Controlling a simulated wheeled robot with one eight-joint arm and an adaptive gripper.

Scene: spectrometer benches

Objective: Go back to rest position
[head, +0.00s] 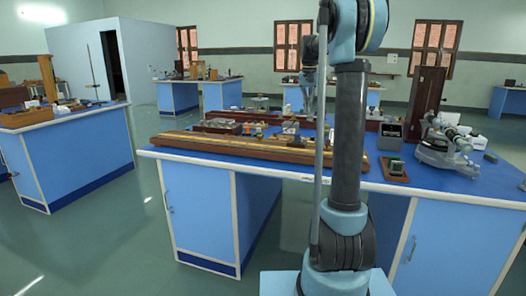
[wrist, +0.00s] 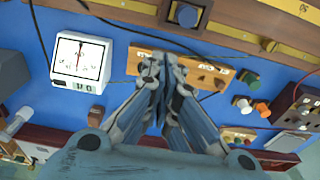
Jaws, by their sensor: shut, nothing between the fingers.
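In the wrist view my gripper (wrist: 160,65) points at a blue bench top (wrist: 40,25). Its two fingers are together and hold nothing. The fingertips overlap the near edge of a wooden board (wrist: 203,72) with lettering and small pegs; I cannot tell whether they touch it. In the head view my arm rises in front of the blue bench (head: 200,210), and I cannot make out the gripper clearly.
A long wooden bar with a yellow strip (head: 230,146) lies along the bench. A grey spectrometer (head: 445,150) stands at its right, near a small wooden block with a dark device (head: 394,170). Another bench (head: 75,155) is at left. Green floor (head: 110,225) lies open between them.

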